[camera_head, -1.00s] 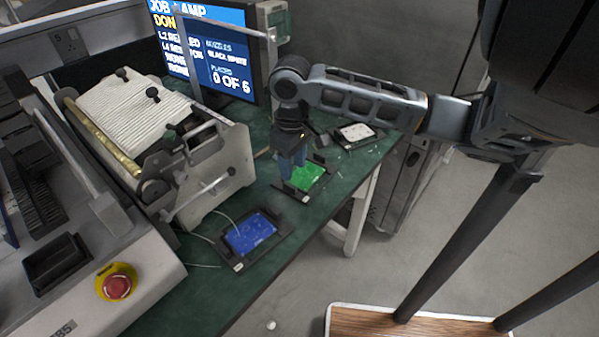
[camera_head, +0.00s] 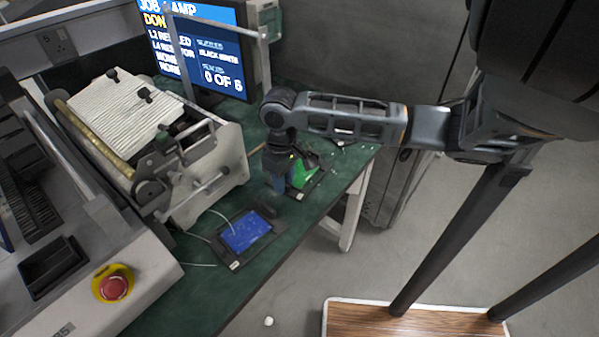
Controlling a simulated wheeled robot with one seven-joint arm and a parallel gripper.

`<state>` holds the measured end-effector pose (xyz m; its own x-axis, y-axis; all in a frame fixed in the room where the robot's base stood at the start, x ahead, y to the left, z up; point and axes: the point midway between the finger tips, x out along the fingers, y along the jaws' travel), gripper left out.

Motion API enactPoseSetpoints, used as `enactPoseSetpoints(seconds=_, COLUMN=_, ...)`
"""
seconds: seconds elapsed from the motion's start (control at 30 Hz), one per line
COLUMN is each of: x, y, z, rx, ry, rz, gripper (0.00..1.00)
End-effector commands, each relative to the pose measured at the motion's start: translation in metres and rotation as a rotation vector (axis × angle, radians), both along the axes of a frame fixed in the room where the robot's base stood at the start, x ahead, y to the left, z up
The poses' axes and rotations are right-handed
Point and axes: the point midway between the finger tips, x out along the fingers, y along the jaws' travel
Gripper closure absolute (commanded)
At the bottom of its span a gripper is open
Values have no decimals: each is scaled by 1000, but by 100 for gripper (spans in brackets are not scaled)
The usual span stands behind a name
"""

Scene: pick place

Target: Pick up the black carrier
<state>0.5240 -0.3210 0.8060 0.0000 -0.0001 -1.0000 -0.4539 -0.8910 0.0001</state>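Black carriers lie on the green bench. The nearest black carrier (camera_head: 235,265) holds a blue board (camera_head: 246,231). Another black carrier (camera_head: 300,195) holds a green board (camera_head: 304,172), partly hidden behind my gripper. A pale board (camera_head: 343,138) farther back is mostly hidden by my arm. My gripper (camera_head: 277,188) points down between the blue and green boards, close to the green board's left side. Whether it touches a carrier is unclear. Its fingertips are small and dark, so the opening between them cannot be made out.
A white machine with a roller (camera_head: 215,185) stands left of the carriers. A monitor (camera_head: 205,50) is behind it. A red stop button (camera_head: 113,287) sits on the grey unit at front left. The bench (camera_head: 290,232) is bare along its right edge. Thin cables lie by the blue board.

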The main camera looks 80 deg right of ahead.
Motion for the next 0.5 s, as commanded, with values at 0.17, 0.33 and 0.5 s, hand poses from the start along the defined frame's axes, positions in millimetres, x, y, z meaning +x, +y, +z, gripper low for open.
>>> enactPoseSetpoints(seconds=0.17, x=0, y=0, z=0, rx=0, ry=0, rz=0, gripper=87)
enactPoseSetpoints(seconds=0.33, x=0, y=0, z=0, rx=0, ry=0, rz=0, gripper=100)
enactPoseSetpoints(seconds=0.5, x=0, y=0, z=0, rx=0, ry=0, rz=0, gripper=100)
